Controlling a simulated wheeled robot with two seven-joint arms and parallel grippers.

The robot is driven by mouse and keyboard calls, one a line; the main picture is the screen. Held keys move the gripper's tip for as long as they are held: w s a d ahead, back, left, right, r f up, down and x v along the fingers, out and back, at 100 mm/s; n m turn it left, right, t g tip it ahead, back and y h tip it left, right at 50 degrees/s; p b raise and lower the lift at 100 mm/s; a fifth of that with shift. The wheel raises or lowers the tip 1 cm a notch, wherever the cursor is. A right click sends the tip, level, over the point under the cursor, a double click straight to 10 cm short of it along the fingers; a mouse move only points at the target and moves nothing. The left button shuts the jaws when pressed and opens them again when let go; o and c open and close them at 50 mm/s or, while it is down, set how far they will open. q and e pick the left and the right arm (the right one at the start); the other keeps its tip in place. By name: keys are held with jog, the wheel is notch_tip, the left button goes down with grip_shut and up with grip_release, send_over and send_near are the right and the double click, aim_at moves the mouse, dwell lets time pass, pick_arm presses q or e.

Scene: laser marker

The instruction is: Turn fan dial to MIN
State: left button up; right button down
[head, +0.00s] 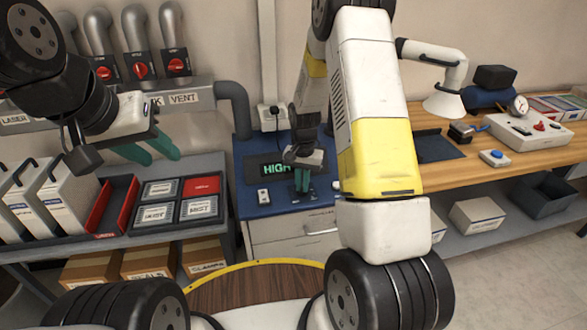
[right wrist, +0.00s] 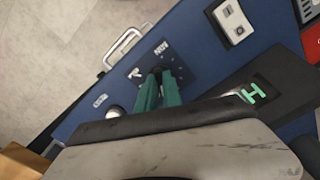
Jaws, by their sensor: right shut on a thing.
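The fan dial's dark panel (right wrist: 143,66) lies on the blue bench top in the right wrist view, with white lettering that looks like MIN at one end. The dial itself is mostly hidden between my right gripper's green fingers (right wrist: 158,76). My right gripper (head: 302,188) points down at the blue bench and is shut on the dial. The dial's pointer direction cannot be seen. A black display (head: 277,168) beside it reads HIGH in green. My left gripper (head: 155,150) is at the left, in the air above the grey shelf, with its green fingers apart and empty.
A white switch (head: 263,196) is on the blue bench top (head: 257,211), left of the right gripper. A grey shelf with labelled boxes (head: 157,190) is at left. A wooden bench with a white button box (head: 527,128) is at right. Red vent knobs (head: 140,70) are on the back wall.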

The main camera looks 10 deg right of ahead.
jog(key=n, duration=0.8)
jog(key=shift+d, duration=0.15)
jog(key=n, duration=0.4)
jog(key=shift+d+n, duration=0.1)
jog(key=shift+n, duration=0.2)
jog(key=n, duration=0.3)
jog(key=shift+w+n, duration=0.1)
jog(key=shift+n, duration=0.2)
jog(key=n, duration=0.4)
jog(key=shift+d, duration=0.1)
jog(key=n, duration=0.4)
jog(key=shift+w, duration=0.15)
jog(key=n, duration=0.4)
jog(key=shift+w+n, duration=0.1)
jog(key=shift+n, duration=2)
jog(key=shift+w, duration=0.1)
